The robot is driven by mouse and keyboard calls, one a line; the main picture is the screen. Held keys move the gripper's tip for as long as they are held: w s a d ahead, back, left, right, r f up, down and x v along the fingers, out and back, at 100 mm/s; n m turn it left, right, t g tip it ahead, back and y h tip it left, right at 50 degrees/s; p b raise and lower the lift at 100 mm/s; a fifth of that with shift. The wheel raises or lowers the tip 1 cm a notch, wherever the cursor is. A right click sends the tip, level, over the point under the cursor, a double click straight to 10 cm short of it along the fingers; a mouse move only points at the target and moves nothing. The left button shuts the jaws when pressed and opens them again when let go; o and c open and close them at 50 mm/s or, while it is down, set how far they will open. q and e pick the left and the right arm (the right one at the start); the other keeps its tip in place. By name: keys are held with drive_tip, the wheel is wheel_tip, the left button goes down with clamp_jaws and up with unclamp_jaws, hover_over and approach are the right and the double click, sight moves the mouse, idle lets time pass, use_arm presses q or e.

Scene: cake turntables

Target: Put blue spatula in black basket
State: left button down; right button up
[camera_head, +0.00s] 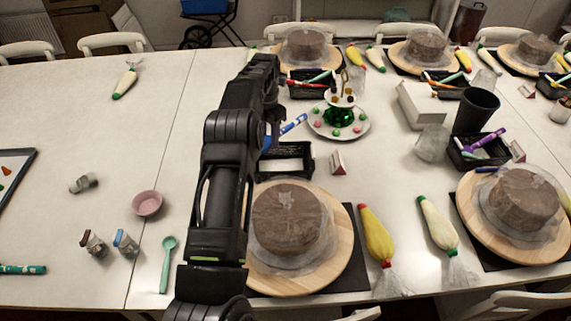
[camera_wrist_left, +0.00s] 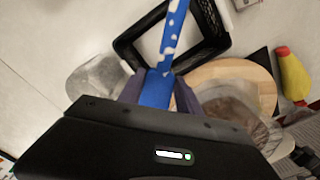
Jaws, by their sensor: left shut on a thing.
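My left gripper (camera_head: 271,137) is shut on the blue spatula (camera_head: 293,124), which is blue with white spots and sticks out to the right of the fingers. In the left wrist view the spatula (camera_wrist_left: 172,38) runs up from between the fingers (camera_wrist_left: 158,88), across the view of the black basket. The black basket (camera_head: 311,160) is a small open box on the table behind the nearest cake; it looks empty, and my arm hides its left part. In the left wrist view its dark rim (camera_wrist_left: 128,47) shows beyond the fingers. My right gripper is not in view.
A chocolate cake on a wooden turntable (camera_head: 322,258) stands in front of the basket. A plate of sweets (camera_head: 358,134) and a small white-and-red card (camera_head: 337,162) are to its right. A pink bowl (camera_head: 147,204) and green spoon (camera_head: 167,262) lie left of my arm.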

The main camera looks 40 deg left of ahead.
use_arm(q)
wheel_tip(320, 180, down, 6)
drive_tip(key=b, duration=0.2)
drive_tip(key=shift+r+b, duration=0.15)
drive_tip(key=shift+b, duration=0.2)
drive_tip(key=c, duration=0.7)
unclamp_jaws()
drive_tip(key=shift+c, duration=0.2)
drive_tip(key=shift+r, duration=0.1)
